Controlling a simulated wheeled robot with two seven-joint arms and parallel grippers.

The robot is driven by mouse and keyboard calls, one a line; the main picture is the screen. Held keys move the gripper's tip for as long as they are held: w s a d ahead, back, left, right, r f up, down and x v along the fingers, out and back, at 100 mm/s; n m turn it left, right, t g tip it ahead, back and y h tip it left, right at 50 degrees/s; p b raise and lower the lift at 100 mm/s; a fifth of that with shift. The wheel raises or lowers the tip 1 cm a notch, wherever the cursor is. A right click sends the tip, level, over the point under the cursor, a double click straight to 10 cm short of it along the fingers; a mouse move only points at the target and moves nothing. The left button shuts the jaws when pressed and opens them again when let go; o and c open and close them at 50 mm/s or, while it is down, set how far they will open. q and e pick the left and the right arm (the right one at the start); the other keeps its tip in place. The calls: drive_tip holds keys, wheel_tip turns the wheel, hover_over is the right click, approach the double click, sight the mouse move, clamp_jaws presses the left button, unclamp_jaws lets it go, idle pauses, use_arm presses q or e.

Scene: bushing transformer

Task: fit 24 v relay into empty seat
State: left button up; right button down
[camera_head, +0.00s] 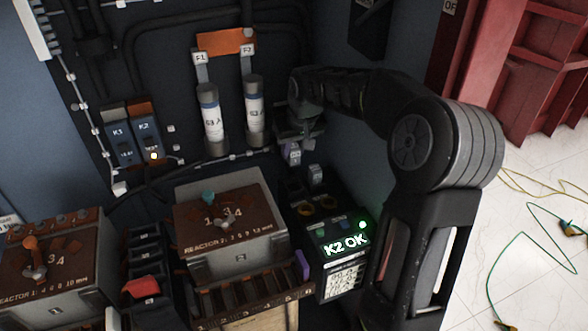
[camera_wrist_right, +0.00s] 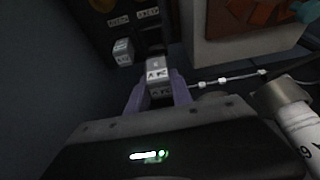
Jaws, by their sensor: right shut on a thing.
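Two relay units, K1 (camera_head: 120,143) and K2 (camera_head: 147,135), sit side by side on the back panel in the head view. Both have blue faces; K2 shows a lit amber lamp. I see no empty seat beside them. My right gripper (camera_head: 292,148) is at the right of the back panel. In the right wrist view its purple fingers are shut on a small grey labelled block (camera_wrist_right: 158,68). A second grey block (camera_wrist_right: 123,52) stands close by, apart from the fingers. My left gripper is not in view.
A black box with a lit "K2 OK" display (camera_head: 345,245) stands below my right arm. Two white fuses (camera_head: 212,115) (camera_head: 254,105) stand left of the gripper. Reactor boxes (camera_head: 235,220) (camera_head: 50,270) and a slotted rack (camera_head: 250,291) fill the front.

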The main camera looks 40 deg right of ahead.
sight(293, 164)
drive_tip(key=shift+w+d+r, duration=0.15)
drive_tip(key=shift+w+d, duration=0.05)
drive_tip(key=shift+w, duration=0.05)
drive_tip(key=shift+s+a, duration=0.1)
drive_tip(key=shift+f, duration=3.1)
drive_tip(key=shift+f, duration=1.9)
drive_tip(key=shift+f, duration=0.1)
drive_tip(key=c, duration=1.1)
unclamp_jaws()
